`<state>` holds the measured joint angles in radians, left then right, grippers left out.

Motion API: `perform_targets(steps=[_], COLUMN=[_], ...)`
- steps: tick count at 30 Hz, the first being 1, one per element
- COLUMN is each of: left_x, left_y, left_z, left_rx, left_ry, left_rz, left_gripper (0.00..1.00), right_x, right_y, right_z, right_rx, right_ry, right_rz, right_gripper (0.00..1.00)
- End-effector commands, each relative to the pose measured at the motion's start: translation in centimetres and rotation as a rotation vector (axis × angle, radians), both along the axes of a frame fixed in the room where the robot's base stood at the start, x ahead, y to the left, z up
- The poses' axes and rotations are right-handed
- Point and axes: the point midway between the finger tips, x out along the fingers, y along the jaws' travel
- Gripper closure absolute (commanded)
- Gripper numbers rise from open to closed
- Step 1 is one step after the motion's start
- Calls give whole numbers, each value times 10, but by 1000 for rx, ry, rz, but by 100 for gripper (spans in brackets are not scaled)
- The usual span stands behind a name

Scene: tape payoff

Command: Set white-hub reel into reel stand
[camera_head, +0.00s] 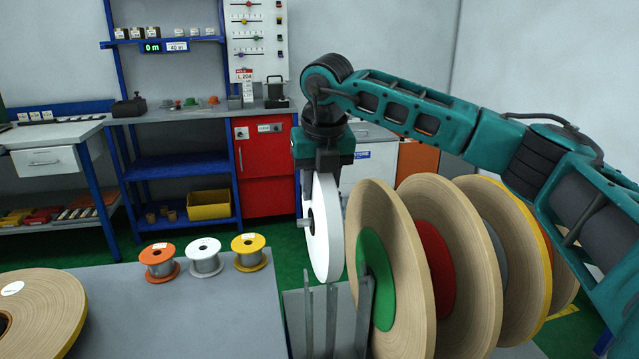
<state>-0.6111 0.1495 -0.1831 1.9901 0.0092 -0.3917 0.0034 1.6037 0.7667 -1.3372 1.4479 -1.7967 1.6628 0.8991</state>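A white reel (322,240) hangs upright, nearly edge-on, with a short grey pin (306,222) sticking out of its left face. My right gripper (322,182) is above it and appears shut on its top rim; the fingertips are partly hidden. The reel stand shows as grey metal uprights (331,315) and a plate at the bottom centre. The white reel is above these uprights, and its lower rim looks close to their tops; I cannot tell whether they touch. My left gripper is not in view.
Large tan reels with green (376,275) and red (436,268) hubs, and several more, stand upright just right of the white reel. Orange (160,262), white (204,257) and yellow (249,252) spools stand on the grey table (200,315). Another tan reel (55,300) lies at left.

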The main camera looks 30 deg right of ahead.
Motion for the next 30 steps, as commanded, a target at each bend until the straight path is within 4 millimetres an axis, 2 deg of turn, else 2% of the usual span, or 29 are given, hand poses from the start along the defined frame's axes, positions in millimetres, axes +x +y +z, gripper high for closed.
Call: perform_targets(steps=[30], left_x=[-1], left_y=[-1], left_z=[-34], left_rx=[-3], left_ry=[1], left_rz=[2], left_gripper=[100], right_x=[0], right_y=[0], right_z=[-49], right_rx=[0], right_ry=[-3], right_rz=[-1], right_gripper=[100])
